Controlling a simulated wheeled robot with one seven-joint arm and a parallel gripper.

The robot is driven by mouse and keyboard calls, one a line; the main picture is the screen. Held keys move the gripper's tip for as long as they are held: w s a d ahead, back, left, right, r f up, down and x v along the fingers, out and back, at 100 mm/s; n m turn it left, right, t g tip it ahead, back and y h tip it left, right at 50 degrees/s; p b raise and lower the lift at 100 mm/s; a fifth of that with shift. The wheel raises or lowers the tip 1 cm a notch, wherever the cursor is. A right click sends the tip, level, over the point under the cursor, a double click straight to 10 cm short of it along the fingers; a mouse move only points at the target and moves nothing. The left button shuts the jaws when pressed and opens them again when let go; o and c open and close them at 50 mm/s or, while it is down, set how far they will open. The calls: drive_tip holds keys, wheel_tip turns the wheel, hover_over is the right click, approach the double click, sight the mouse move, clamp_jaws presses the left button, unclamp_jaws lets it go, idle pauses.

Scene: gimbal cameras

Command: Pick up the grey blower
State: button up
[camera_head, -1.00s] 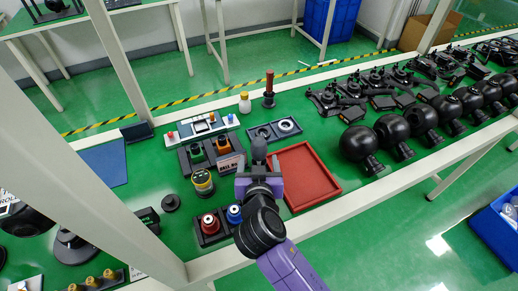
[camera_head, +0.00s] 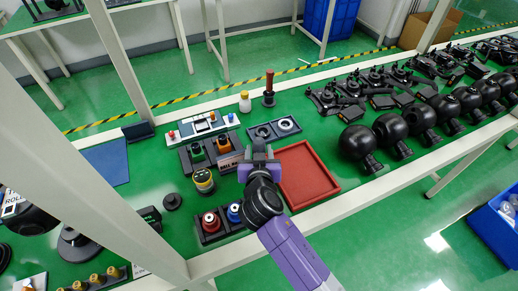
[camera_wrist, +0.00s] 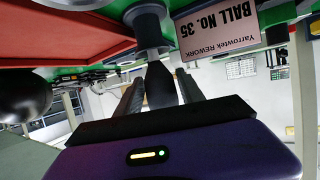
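The grey blower (camera_wrist: 160,85) is dark and tapered, and it shows between my two fingers in the wrist view. A narrow gap seems to show on each side of it. In the head view only the dark top of the blower (camera_head: 259,143) shows behind my gripper (camera_head: 259,165), right of the ball sign; its lower part is hidden. My gripper (camera_wrist: 159,92) is open around the blower, fingers apart. I cannot tell whether a finger touches it.
A red tray (camera_head: 306,172) lies just right of my gripper. A "BALL No. 35" sign (camera_wrist: 228,35) stands close by. Red and blue-topped pots (camera_head: 221,219) are front left, a yellow-ringed cup (camera_head: 203,181) left. Black spheres (camera_head: 358,146) line the right. A white post (camera_head: 125,160) crosses the left.

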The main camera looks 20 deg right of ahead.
clamp_jaws()
wheel_tip(320, 180, up, 20)
idle(0.6)
